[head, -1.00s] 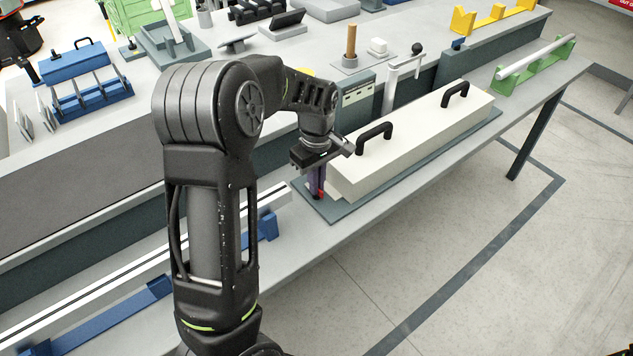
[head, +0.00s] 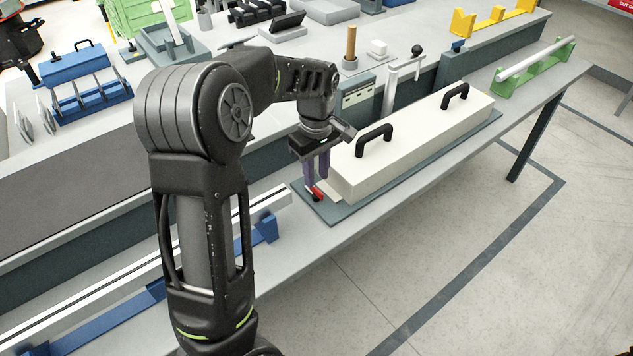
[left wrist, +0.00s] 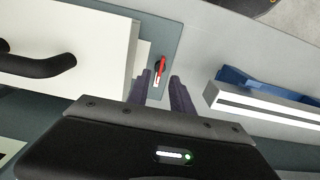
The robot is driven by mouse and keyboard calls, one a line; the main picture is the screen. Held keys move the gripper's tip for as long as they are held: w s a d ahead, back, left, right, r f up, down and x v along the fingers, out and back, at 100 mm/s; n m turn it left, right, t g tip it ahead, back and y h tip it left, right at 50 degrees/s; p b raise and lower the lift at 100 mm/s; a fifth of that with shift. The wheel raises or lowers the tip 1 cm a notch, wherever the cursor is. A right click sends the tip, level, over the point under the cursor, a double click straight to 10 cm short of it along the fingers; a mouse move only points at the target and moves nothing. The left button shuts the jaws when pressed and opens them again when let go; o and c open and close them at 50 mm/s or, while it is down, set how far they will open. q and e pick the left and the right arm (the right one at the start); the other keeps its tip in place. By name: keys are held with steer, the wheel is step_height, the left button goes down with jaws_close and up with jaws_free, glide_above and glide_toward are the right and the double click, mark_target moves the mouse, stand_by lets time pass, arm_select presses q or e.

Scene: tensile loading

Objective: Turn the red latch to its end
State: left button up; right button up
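The red latch (head: 318,193) sits at the near left end of the white box (head: 410,145) on its dark base plate (head: 322,213). In the left wrist view the red latch (left wrist: 161,68) shows as a short red lever on a dark pivot, beyond the fingertips and between their lines. My left gripper (head: 316,177) points down just above and behind the latch. In the left wrist view its two purple fingers (left wrist: 160,82) stand apart with nothing between them. I see no clear contact between the fingers and the latch. My right gripper is not in view.
Two black handles (head: 374,140) stand on the white box. A post with a black knob (head: 416,50) stands behind it. A white-topped rail on blue supports (head: 268,226) lies to the left. Bare table lies in front of the base plate.

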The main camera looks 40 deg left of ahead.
mark_target(316, 189)
arm_select(q)
steer(key=shift+r, duration=1.85)
